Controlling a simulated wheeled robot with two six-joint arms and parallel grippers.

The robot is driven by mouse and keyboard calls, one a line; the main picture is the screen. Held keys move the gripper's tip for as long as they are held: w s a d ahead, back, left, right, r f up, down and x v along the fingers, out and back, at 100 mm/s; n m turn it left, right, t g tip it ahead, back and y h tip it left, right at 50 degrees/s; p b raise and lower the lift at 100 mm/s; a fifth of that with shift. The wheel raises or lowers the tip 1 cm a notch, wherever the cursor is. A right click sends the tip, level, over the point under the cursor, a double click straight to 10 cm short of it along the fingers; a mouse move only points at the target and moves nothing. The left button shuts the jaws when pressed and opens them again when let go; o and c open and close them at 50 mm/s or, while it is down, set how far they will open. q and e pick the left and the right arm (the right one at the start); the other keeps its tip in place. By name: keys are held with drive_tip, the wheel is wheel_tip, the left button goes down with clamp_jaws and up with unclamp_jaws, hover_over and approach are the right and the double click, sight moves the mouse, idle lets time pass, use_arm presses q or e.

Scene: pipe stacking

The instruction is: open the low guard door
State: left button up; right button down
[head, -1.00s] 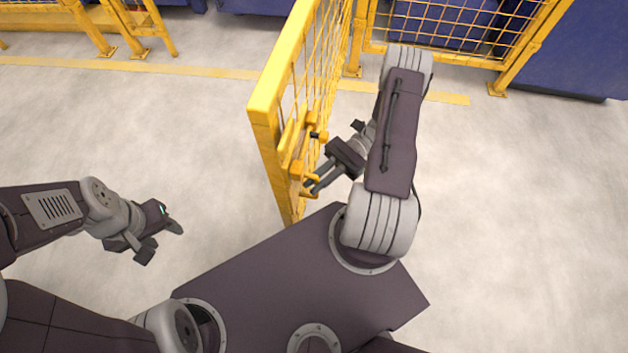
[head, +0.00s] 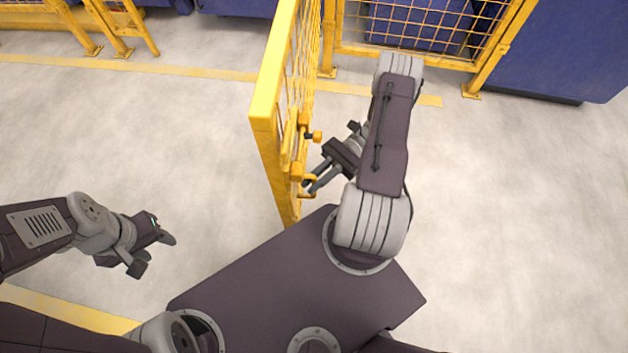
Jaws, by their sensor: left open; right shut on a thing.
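The low guard door (head: 264,115) is a yellow framed panel with wire mesh, seen nearly edge-on in the middle of the head view. It stands swung out from the fence line toward me. A yellow handle and latch fitting (head: 300,172) sit on its right face near the close end. My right gripper (head: 309,184) is at this fitting, with its fingers shut on the handle; the exact contact is small and partly hidden. My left gripper (head: 155,256) is open and empty over the floor at the left, apart from the door.
Yellow mesh fence (head: 430,25) with posts footed on the floor stands at the back right, more fence (head: 115,25) at the back left. Blue machines (head: 545,50) stand behind. A yellow line (head: 180,72) crosses the floor. Grey floor is clear on both sides.

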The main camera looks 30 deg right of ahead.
drive_tip(key=c, duration=1.5)
unclamp_jaws()
drive_tip(key=shift+w, duration=0.1)
drive_tip(key=shift+o, duration=0.2)
drive_tip(key=w+d, duration=0.1)
drive_tip(key=d, duration=0.8)
drive_tip(key=shift+w+p, duration=0.25)
drive_tip(key=shift+p, duration=0.1)
